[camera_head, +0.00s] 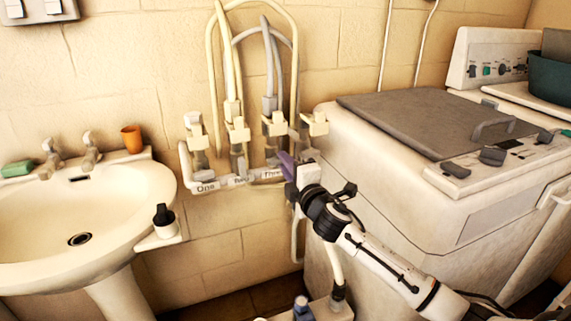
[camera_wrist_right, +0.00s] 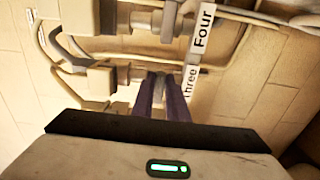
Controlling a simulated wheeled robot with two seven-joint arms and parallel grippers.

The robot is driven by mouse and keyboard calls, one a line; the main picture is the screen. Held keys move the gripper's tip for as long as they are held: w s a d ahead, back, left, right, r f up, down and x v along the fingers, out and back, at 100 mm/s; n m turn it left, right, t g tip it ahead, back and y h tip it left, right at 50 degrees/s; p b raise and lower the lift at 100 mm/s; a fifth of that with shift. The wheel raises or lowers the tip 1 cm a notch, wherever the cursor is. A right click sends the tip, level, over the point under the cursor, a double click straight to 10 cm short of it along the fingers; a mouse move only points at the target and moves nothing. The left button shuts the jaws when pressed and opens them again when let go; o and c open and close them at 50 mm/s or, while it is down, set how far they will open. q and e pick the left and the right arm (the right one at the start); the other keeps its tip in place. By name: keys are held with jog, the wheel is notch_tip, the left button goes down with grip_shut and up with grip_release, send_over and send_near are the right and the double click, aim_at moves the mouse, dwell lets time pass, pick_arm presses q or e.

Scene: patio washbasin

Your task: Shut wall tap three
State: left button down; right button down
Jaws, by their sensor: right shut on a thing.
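Several wall taps stand in a row on a white pipe (camera_head: 215,184) with labels One, Two and Three in the head view. Wall tap three (camera_head: 274,125) is a pale tap with a grey hose on top. My right gripper (camera_head: 287,166) is at its lower part, beside the label Three. In the right wrist view the purple fingers (camera_wrist_right: 161,88) are closed on a grey part, which looks like the handle of tap three, near the label Three (camera_wrist_right: 189,80). The fingers hide much of that part, so I cannot tell how far it is turned. My left gripper is out of view.
The label Four (camera_wrist_right: 203,28) and its tap are close beside. A washing machine (camera_head: 370,150) stands just right of the taps. A washbasin (camera_head: 80,205) is on the left, with an orange cup (camera_head: 131,139) on its rim. Hoses (camera_head: 212,70) rise from the taps.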

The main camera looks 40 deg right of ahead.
jog(key=c, duration=1.7)
grip_release()
jog(key=shift+c, duration=0.2)
jog(key=v, duration=1)
jog(key=shift+s, duration=0.15)
jog(key=shift+f, duration=0.1)
jog(key=s+a+f+m+g+y, duration=0.25)
jog(key=s+a+f, duration=0.25)
jog(key=f, duration=0.4)
jog(key=s+a+f+m+g+y, duration=0.1)
jog(key=s+a+f+m+g, duration=0.15)
jog(key=s+a+f, duration=0.45)
jog(key=s+a+f+m+g+y, duration=0.2)
jog(key=s+a+f+m, duration=0.15)
jog(key=f, duration=0.75)
jog(key=s+a+f+m+g+y, duration=0.1)
jog(key=s+a+f+m, duration=0.3)
jog(key=s+a, duration=0.3)
jog(key=shift+s+a+f+g, duration=0.35)
jog(key=shift+s+f, duration=0.25)
jog(key=shift+s, duration=0.3)
